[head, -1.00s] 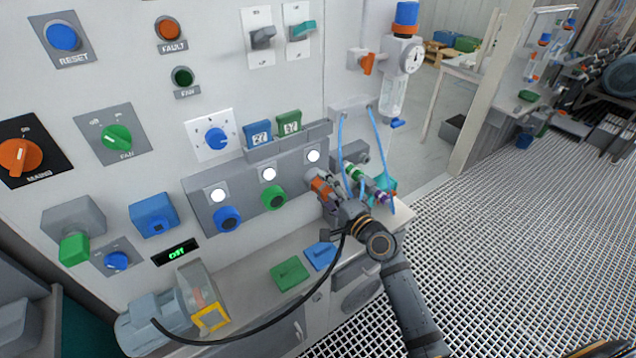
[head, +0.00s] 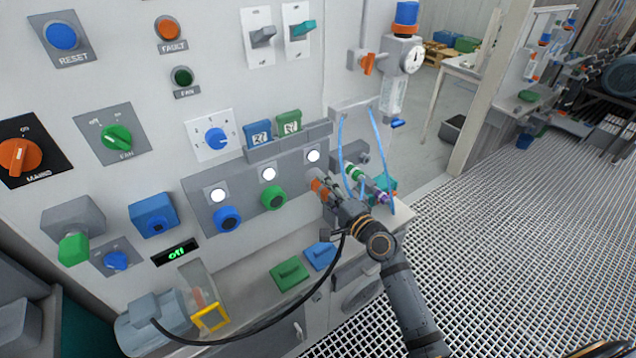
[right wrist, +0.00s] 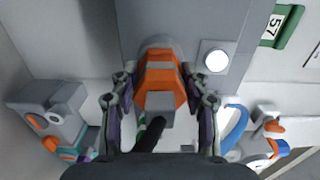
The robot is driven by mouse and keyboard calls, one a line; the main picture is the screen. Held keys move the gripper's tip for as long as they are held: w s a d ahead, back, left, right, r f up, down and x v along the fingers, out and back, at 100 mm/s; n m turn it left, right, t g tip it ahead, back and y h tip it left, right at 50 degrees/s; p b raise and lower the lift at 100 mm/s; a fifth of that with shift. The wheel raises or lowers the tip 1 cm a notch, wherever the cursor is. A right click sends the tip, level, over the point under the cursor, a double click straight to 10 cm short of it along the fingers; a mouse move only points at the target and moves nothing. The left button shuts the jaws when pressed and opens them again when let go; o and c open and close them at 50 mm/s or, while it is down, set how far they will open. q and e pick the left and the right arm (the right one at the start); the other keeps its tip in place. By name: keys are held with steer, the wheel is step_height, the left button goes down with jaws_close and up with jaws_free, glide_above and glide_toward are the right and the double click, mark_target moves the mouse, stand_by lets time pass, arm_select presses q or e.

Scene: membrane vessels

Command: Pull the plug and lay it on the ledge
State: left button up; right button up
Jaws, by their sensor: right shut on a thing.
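The orange plug (head: 318,187) is at the right end of the grey socket panel (head: 244,213), below the right white lamp. In the right wrist view the plug (right wrist: 160,75) has a grey block on its near end and a black cable. It meets a round grey socket behind it; I cannot tell how deep it sits. My right gripper (head: 328,190) is shut on the plug, one finger on each side, as the right wrist view (right wrist: 160,97) shows. The pale ledge (head: 248,272) runs below the panel. My left gripper is not in view.
A green pad (head: 289,274) and a blue pad (head: 320,256) lie on the ledge. A motor (head: 160,318) stands at its left, with a black cable (head: 290,325) running to the plug. Blue hoses (head: 378,140) hang close right of my gripper.

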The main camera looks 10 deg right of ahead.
mark_target(336, 200)
jaws_close()
steer(key=shift+s+f, duration=0.1)
steer(key=shift+f, duration=0.05)
steer(key=shift+s+d, duration=0.3)
steer(key=shift+s, duration=0.25)
steer(key=shift+s+d+r, duration=0.2)
steer(key=shift+s, duration=0.45)
steer(key=shift+s+f, duration=0.1)
steer(key=shift+v, duration=1.5)
